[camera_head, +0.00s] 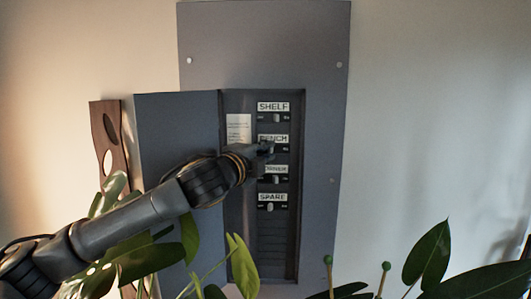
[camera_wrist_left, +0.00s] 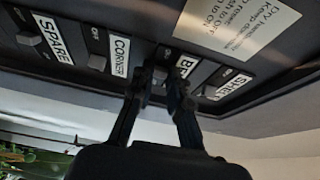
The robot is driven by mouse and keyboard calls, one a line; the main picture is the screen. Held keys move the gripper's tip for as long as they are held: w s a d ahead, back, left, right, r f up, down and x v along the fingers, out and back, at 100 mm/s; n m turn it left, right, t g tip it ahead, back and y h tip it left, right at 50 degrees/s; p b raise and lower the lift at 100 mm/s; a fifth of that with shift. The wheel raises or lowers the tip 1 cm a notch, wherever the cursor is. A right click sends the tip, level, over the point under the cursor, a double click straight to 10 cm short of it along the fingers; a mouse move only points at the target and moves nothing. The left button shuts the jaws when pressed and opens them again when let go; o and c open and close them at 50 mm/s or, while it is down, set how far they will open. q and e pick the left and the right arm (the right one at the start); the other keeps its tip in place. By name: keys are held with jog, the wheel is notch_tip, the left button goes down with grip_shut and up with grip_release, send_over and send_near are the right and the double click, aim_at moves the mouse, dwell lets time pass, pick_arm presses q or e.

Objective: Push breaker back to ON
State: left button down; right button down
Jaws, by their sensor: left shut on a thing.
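The breaker panel (camera_head: 265,240) is a dark recess in a grey wall cabinet. Its breakers stand in a column labelled SHELF (camera_head: 273,106), BENCH (camera_head: 273,138), CORNER and SPARE (camera_head: 272,197). My left gripper (camera_head: 266,149) is at the BENCH row and covers part of its label and switch. In the left wrist view the left gripper (camera_wrist_left: 161,88) is shut on the BENCH breaker's switch, between the CORNER (camera_wrist_left: 97,62) and SHELF switches. The fingers hide most of that switch, so its ON or OFF position cannot be told. My right gripper is not in view.
The grey panel door (camera_head: 175,125) stands open at the left, behind my left arm. A white printed notice (camera_head: 239,127) is inside the panel. Green leaves (camera_head: 243,264) rise in front below. A brown wooden board (camera_head: 107,140) is at the far left.

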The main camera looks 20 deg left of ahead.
aim_at(274, 149)
pick_arm(q)
jog(key=shift+d+f+n+y+b, duration=0.1)
jog(key=shift+d+n+y+b, duration=0.25)
jog(key=shift+n+y, duration=0.35)
jog(key=n+y, duration=0.1)
jog(key=d+y+b, duration=0.1)
jog(key=y, duration=0.1)
jog(key=shift+n+y, duration=0.3)
jog(key=shift+n, duration=0.1)
jog(key=n+y, duration=0.2)
jog(key=y, duration=0.1)
jog(key=shift+w+d+g+y, duration=0.1)
jog(key=shift+d+g+y, duration=0.2)
jog(key=shift+g, duration=0.1)
jog(key=shift+w+d+n+g+y+b, duration=0.1)
jog(key=shift+d+n+g+y+b, duration=0.15)
jog(key=shift+n+g+y, duration=0.45)
jog(key=shift+w+d+n+g+y+b, duration=0.1)
jog(key=shift+n+g+y+b, duration=0.15)
jog(key=shift+n+y, duration=0.85)
jog(key=shift+y, duration=0.5)
jog(key=c, duration=1.3)
grip_release()
jog(key=shift+w, duration=0.1)
